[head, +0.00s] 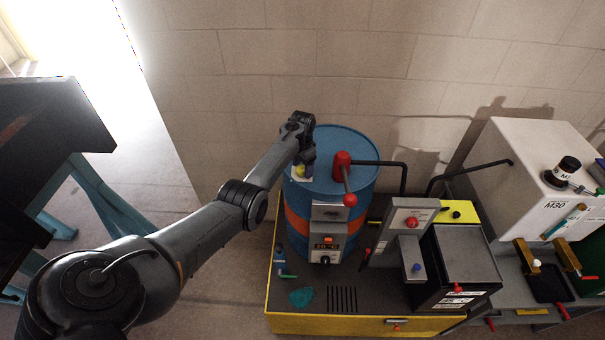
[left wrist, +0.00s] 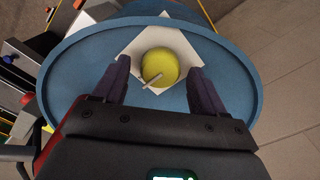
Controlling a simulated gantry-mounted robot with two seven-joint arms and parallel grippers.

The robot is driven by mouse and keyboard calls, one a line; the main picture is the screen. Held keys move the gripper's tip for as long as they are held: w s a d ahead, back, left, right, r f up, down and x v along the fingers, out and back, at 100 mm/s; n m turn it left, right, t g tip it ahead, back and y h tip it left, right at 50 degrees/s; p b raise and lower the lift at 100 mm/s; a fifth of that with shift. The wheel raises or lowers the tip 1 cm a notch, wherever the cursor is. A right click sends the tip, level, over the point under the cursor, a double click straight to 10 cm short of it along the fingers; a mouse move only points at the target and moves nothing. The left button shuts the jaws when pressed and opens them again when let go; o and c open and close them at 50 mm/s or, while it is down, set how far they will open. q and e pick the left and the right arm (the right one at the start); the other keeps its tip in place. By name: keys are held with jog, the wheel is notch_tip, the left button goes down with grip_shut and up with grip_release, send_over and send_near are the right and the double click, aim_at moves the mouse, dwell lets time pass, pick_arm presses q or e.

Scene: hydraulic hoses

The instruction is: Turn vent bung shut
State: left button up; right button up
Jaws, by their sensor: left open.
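The vent bung is a round yellow knob (left wrist: 159,66) with a small pale lever on its near side. It sits on a white diamond-shaped plate (left wrist: 190,35) on top of the blue drum (head: 338,178). In the head view the yellow bung (head: 300,170) shows only partly, under my left gripper (head: 303,165). In the left wrist view my left gripper (left wrist: 156,80) is open, with one finger on each side of the bung and visible gaps between them. My right gripper is not in view.
A red pump fitting (head: 342,165) with a handle stands on the drum lid, close to the right of my left gripper. A black pipe runs from it. The drum stands on a yellow-edged platform (head: 350,325). A white tank (head: 525,165) stands at the right.

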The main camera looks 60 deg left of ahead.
pick_arm(q)
jog(key=shift+f, duration=0.35)
jog(key=c, duration=1.1)
jog(key=shift+o, duration=0.2)
